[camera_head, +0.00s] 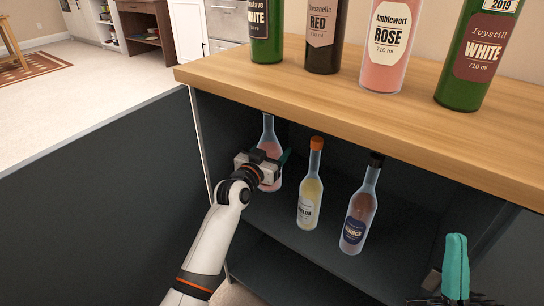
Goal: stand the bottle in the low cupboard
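The low cupboard (262,218) is a dark open unit under a wooden top. A clear bottle with pink contents (270,183) stands upright on its upper shelf at the left. My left gripper (275,158) is inside the opening at this bottle, its body covering the bottle's middle. My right gripper (455,262) appears shut and empty at the lower right.
The wooden counter top (300,85) overhangs the opening. A dark panel (90,200) is at the left. The shelf has bare room near its front edge.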

